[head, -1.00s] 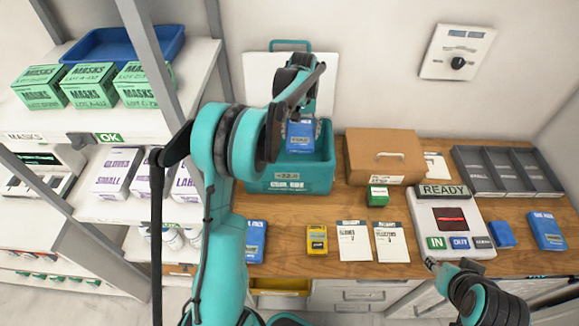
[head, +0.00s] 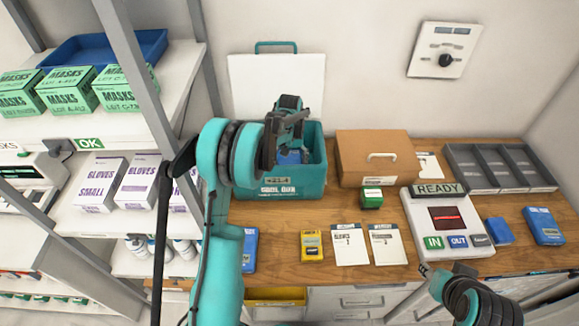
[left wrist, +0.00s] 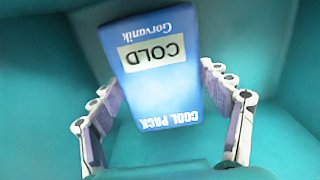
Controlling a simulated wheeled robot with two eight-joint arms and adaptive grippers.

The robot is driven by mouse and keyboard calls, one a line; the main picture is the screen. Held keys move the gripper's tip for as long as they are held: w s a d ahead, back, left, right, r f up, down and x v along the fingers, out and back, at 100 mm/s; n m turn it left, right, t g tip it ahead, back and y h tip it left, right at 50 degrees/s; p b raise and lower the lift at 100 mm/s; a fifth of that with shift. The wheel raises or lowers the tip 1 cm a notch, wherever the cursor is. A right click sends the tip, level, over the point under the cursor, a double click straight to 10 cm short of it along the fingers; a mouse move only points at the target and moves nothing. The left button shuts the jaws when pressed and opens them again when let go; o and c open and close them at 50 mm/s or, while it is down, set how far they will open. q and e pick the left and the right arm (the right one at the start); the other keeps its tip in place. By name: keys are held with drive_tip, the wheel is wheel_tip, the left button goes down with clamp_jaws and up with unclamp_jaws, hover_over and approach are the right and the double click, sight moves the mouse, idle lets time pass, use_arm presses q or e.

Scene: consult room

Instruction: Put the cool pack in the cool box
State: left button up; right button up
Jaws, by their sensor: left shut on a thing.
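The teal cool box (head: 312,183) stands on the desk with its white lid raised behind it. My left gripper (head: 292,148) is down in the box mouth, shut on a blue cool pack (head: 287,158). In the left wrist view the cool pack (left wrist: 160,75), labelled COLD, sits tilted between the fingers, with teal box walls around it. Whether it touches the box floor is unclear. My arm hides part of the box's left side in the head view. My right gripper (head: 427,271) is low at the desk's front edge, away from the box; its finger opening is unclear.
A cardboard box (head: 370,170) stands right of the cool box, with a small green box (head: 371,198) before it. Another blue pack (head: 250,250), a yellow device (head: 311,246), cards and a READY unit (head: 415,215) lie in front. Shelves (head: 105,225) stand left.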

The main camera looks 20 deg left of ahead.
use_arm(q)
drive_tip(key=shift+w+f, duration=0.1)
drive_tip(key=shift+f, duration=0.6)
drive_tip(key=o, duration=1.5)
drive_tip(key=shift+f, duration=0.1)
drive_tip(key=shift+o, duration=0.2)
